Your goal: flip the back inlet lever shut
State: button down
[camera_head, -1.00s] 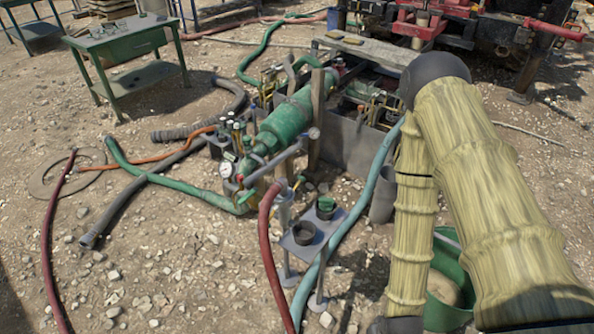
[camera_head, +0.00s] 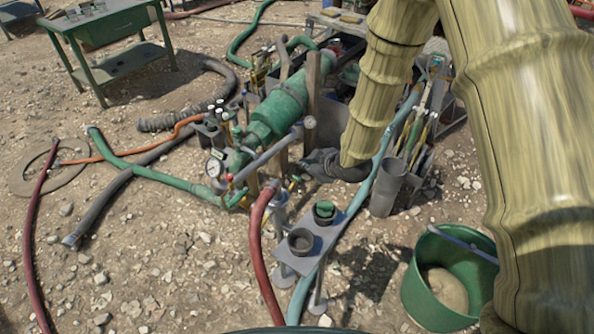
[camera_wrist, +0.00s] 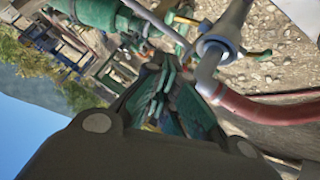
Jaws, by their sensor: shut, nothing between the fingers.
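The green pump (camera_head: 275,118) with its pipes and valves stands mid-picture in the head view. A small brass fitting with a coloured handle (camera_head: 294,183) sits by the pipe end near the red hose. I cannot tell for sure whether it is the back inlet lever, or how its handle is turned. In the wrist view my gripper's fingers (camera_wrist: 163,84) are together beside the grey pipe elbow (camera_wrist: 208,78). Whether they touch anything is unclear.
The red hose (camera_head: 258,240) runs down from the pipes. A blue hose (camera_head: 345,215), a grey cylinder (camera_head: 386,188) and a green bucket (camera_head: 425,300) lie to the right. Open gravel is at lower left.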

jog(key=shift+a+f, duration=0.1)
jog(key=shift+a, duration=0.15)
jog(key=p, duration=0.2)
send_over(292, 186)
jog(key=d, duration=0.1)
notch_tip(292, 186, down, 9)
jog(key=shift+w+d+f, duration=0.2)
jog(key=shift+w+f, duration=0.35)
jog(key=shift+f, duration=0.05)
